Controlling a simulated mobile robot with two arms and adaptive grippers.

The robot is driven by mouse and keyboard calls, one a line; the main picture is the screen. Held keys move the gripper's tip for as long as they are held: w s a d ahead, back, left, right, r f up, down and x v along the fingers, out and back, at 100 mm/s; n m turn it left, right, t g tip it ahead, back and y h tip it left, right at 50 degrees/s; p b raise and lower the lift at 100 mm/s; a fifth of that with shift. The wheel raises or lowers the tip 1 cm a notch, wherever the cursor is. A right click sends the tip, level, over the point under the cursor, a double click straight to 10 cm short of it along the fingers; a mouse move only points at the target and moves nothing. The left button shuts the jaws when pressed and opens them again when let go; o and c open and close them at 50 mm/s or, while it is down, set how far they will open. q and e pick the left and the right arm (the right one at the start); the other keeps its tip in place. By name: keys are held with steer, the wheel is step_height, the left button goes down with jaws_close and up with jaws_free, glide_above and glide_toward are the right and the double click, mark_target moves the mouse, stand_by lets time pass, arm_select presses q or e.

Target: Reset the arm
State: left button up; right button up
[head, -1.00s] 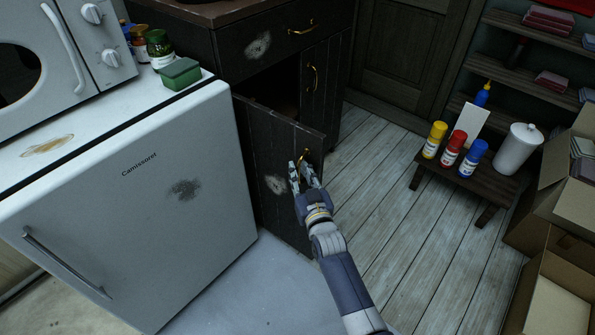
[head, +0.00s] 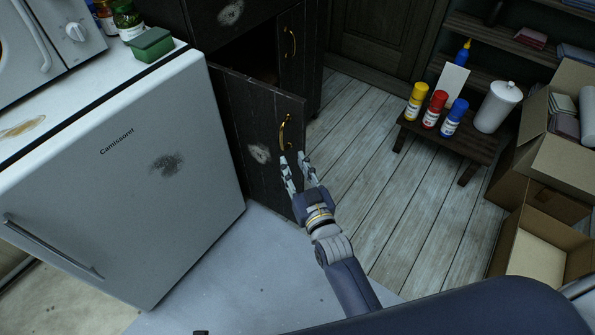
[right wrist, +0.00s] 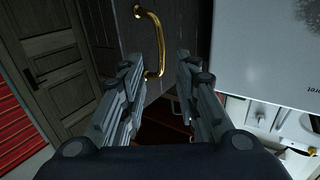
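My right gripper (head: 296,165) is open and empty, just below the brass handle (head: 284,132) of the dark cabinet door (head: 250,125). The door stands open beside the white fridge. In the right wrist view the two fingers (right wrist: 160,75) are spread apart, with the brass handle (right wrist: 153,42) beyond and between them; no finger closes on it. My left gripper does not show. A large dark blue part of mine covers the bottom right of the head view.
The white fridge (head: 120,190) stands left of the door. A low wooden bench (head: 470,150) with yellow, red and blue bottles stands at right. Open cardboard boxes (head: 535,250) are at the far right. The plank floor between is clear.

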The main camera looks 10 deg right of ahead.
steer(key=shift+s+d, duration=0.15)
steer(key=shift+s, duration=0.75)
steer(key=shift+f, duration=0.1)
